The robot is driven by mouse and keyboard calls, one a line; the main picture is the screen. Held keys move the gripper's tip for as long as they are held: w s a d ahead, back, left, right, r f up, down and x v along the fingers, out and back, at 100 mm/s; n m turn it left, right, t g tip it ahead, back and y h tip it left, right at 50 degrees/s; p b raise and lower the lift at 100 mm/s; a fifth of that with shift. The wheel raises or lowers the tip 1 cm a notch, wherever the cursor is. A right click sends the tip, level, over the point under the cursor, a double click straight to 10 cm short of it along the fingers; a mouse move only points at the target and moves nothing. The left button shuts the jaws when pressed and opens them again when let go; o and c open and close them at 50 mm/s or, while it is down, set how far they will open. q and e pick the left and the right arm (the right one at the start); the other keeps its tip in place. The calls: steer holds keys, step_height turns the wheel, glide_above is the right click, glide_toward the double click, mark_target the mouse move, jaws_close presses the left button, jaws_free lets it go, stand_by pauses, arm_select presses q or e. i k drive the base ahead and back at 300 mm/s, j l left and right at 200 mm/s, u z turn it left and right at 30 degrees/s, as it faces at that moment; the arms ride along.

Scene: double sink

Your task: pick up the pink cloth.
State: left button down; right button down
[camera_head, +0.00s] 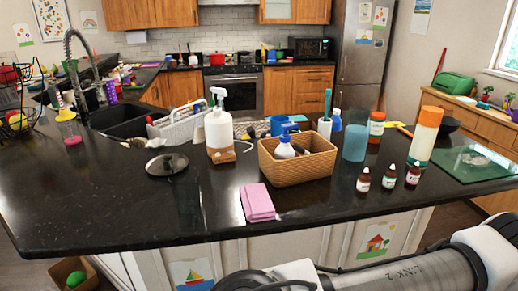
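The pink cloth (258,203) lies folded on the black countertop (110,205), close to its front edge and just in front of the wicker basket. It is in plain view and nothing touches it from above. Neither of my grippers shows in the head view. Only links of one of my arms show at the bottom right, below and in front of the counter.
The wicker basket (297,167) holds a small bottle. A white spray bottle (219,133) and a dark round lid (167,164) stand left of it. Small brown bottles (388,176) and an orange-white bottle (423,137) stand right. The counter's left front is clear.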

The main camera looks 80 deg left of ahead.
mark_target(258, 206)
steer(key=u, duration=2.65)
